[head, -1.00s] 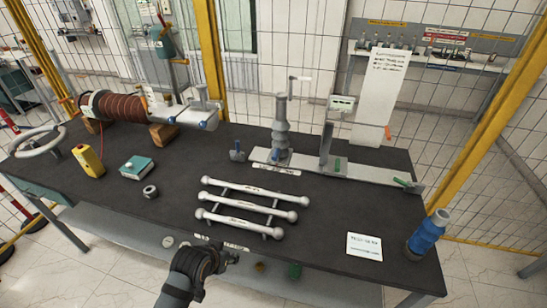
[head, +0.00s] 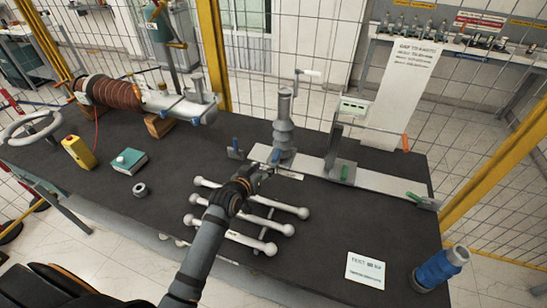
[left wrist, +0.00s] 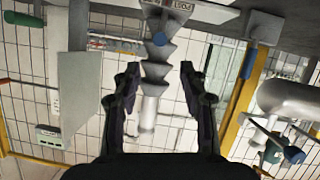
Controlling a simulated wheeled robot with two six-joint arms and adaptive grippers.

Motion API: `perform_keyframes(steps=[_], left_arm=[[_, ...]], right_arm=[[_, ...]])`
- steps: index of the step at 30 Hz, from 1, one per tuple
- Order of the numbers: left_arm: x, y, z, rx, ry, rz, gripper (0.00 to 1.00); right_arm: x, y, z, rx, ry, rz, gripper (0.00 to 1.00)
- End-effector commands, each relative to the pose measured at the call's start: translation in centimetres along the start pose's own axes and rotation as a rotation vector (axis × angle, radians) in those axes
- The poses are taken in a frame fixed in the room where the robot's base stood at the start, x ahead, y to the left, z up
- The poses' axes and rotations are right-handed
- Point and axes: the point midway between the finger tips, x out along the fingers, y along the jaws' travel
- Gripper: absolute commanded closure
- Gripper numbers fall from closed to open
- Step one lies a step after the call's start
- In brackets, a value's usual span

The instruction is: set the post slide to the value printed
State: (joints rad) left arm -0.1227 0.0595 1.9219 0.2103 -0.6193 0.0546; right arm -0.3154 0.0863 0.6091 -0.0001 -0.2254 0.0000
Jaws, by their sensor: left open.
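The slide post (head: 331,147) stands upright on the pale rail (head: 385,184), with a small display box (head: 354,106) at its top and a green handle (head: 344,173) at its base. The grey ribbed insulator column (head: 284,128) stands at the rail's left end. A white card (head: 365,270) lies at front right and seems to read "TEST 80 kV". My left gripper (head: 268,166) is just in front of the column's base, left of the post. In the left wrist view my left gripper (left wrist: 160,88) is open and empty, with the column (left wrist: 157,65) between and beyond its fingers. My right gripper is out of view.
A tall printed chart (head: 411,68) stands behind the rail. White rods (head: 235,235) on a rack lie under my left arm. Another green handle (head: 416,197) is at the rail's right end.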

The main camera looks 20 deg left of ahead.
Motion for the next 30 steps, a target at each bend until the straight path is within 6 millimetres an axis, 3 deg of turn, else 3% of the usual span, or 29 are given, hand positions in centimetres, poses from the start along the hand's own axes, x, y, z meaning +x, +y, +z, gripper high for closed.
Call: perform_keyframes(steps=[4,10,13,23,30], left_arm=[[3.4,0.1,-0.3,-0.002,0.0,0.0,0.57],[6.9,0.1,-0.2,-0.002,0.0,0.001,0.57],[7.8,0.1,-0.1,-0.001,0.001,0.001,0.57],[8.2,0.0,0.0,0.0,0.0,0.0,0.57],[8.2,0.0,0.0,0.0,0.0,0.0,0.9]], right_arm=[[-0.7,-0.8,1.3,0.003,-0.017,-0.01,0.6],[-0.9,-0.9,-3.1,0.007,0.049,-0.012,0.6],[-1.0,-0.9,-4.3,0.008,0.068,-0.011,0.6],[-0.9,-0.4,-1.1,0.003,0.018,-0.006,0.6],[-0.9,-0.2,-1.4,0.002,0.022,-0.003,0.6]])
